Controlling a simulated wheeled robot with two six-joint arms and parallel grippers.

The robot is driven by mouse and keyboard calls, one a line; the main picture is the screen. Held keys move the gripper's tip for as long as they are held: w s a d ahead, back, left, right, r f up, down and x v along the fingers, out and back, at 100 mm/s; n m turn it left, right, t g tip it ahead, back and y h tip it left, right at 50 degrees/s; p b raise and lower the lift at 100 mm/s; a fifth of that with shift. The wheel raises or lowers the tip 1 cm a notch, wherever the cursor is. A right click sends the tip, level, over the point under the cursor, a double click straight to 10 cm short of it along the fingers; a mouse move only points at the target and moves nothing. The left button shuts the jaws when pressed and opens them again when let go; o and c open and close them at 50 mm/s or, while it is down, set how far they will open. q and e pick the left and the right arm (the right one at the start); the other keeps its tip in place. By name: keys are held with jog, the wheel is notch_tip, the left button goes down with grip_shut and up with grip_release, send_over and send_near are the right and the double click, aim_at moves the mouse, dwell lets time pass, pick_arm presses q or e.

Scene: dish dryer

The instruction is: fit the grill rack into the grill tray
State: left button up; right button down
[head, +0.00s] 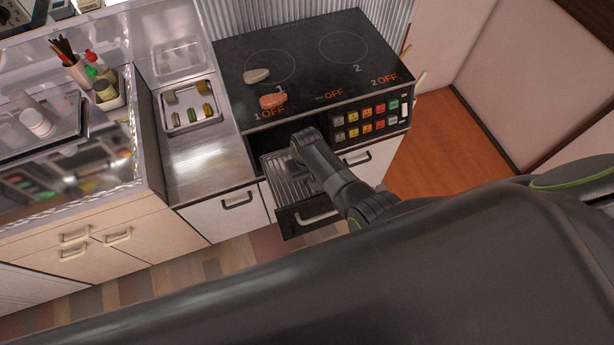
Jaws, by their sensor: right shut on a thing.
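The grill tray (285,219) is the pulled-out drawer under the cooktop, with a dark front and a handle. The grill rack (283,178), with pale parallel bars, shows over the tray opening; I cannot tell whether it is fully seated or slightly raised. My right arm reaches in from the lower right, and my right gripper (296,154) is at the back of the rack, by the grill opening. It is shut, apparently on the grill rack; its fingertips are mostly hidden by my own wrist. The arm also covers the right part of the rack and tray. My left gripper is not in view.
The black cooktop (313,62) above holds a grey piece (256,76) and an orange piece (272,100). A small tray (187,112) of food pieces is on the steel counter (200,165). The sink and a utensil cup (78,70) are left. Floor is free at right.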

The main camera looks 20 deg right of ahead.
jog(key=shift+f, duration=0.15)
jog(key=c, duration=2)
grip_release()
jog(key=o, duration=0.5)
jog(key=shift+r, duration=0.3)
notch_tip(320, 180, up, 17)
jog(key=shift+f+p, duration=0.1)
jog(key=shift+p, duration=0.6)
